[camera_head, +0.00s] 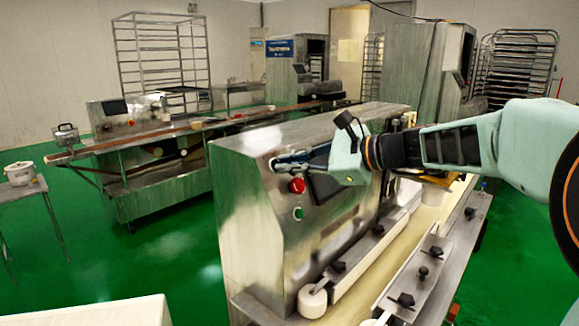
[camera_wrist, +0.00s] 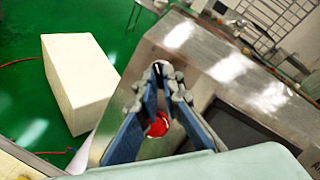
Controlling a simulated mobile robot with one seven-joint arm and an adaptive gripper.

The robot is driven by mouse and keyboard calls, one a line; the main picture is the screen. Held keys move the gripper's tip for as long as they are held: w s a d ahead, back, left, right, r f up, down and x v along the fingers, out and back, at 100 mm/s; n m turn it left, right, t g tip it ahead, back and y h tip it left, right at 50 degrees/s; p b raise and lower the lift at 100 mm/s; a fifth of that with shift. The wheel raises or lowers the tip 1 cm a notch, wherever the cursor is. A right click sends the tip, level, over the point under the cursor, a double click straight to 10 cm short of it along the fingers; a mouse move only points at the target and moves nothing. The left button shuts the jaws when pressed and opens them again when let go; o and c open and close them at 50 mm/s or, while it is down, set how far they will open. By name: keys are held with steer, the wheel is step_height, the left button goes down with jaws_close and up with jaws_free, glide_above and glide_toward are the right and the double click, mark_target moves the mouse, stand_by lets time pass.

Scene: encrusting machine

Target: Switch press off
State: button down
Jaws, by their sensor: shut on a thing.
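The machine (camera_head: 260,215) has a slanted steel front panel with a dark screen. The press switch (camera_head: 271,163) is a small round knob with a pale ring at the panel's upper left, mostly hidden by my fingertips. My gripper (camera_head: 277,162) reaches in from the right, its fingers closed on the switch. In the wrist view the fingertips (camera_wrist: 166,73) meet around the switch, and its pale ring (camera_wrist: 179,74) shows just beside them. I cannot tell which way the knob is turned.
A red button (camera_head: 297,186) sits just below the switch; it also shows between my fingers in the wrist view (camera_wrist: 158,124). A green-ringed button (camera_head: 298,213) is lower. A white box (camera_wrist: 75,85) stands beside the machine. A conveyor (camera_head: 430,225) runs along the machine's front.

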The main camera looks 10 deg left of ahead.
stand_by(0.5)
steer(key=c, duration=2.1)
jaws_free()
steer(key=shift+d, duration=0.1)
steer(key=v, duration=1.2)
